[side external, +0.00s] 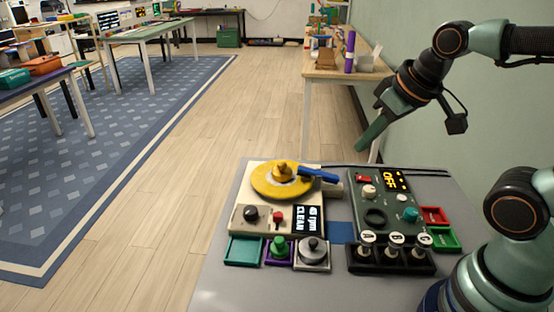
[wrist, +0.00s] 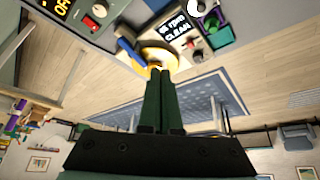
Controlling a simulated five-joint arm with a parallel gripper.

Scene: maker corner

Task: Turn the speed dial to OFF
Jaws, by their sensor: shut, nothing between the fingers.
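A cream turntable unit (side external: 244,204) with a yellow disc (side external: 283,180) stands on the grey table. Its front panel has a black knob (side external: 251,213), a red-topped control (side external: 278,216) and a display (side external: 308,219) reading "45 rpm CLEAN". That display also shows in the wrist view (wrist: 175,24), with a dark knob (wrist: 197,56) nearby. No dial is clearly labelled as speed. My gripper (side external: 361,148) is shut and empty, raised above and behind the panels, touching nothing. In the wrist view its green fingers (wrist: 158,72) lie together, their tips overlapping the view of the disc.
A green panel (side external: 384,197) right of the turntable has an amber "OFF" display (side external: 396,180), knobs and a red switch. Several labelled plungers (side external: 392,249) stand in front of it. Small trays (side external: 244,251) line the turntable's front. Grey table (side external: 228,289) is bare at front.

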